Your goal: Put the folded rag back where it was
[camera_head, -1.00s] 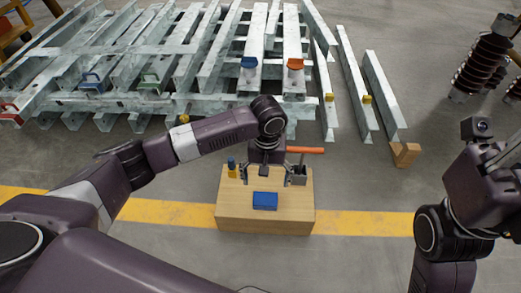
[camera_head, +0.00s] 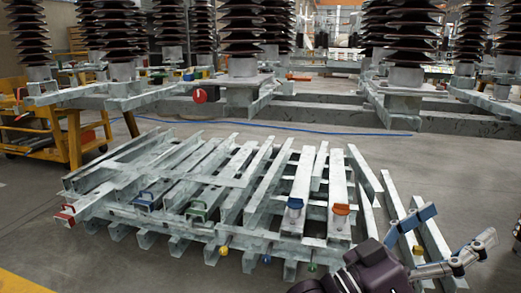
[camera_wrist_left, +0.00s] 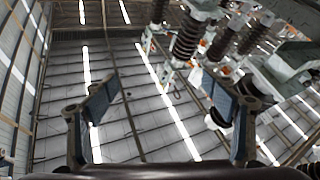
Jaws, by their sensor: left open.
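My left gripper (camera_head: 442,240) is at the lower right of the head view, in front of the right end of the steel frames. It is open, with its two fingers spread apart. In the left wrist view the open left gripper (camera_wrist_left: 165,105) has nothing between its fingers and faces up toward the roof and the insulators. The folded rag is not in view now, and neither is the wooden box. My right gripper is not in view.
A pile of galvanized steel frames (camera_head: 215,190) with coloured handles lies on the floor ahead. A yellow cart (camera_head: 45,130) stands at the left. Tall brown insulators (camera_head: 240,30) stand behind, and a blue cable (camera_head: 300,129) crosses the floor.

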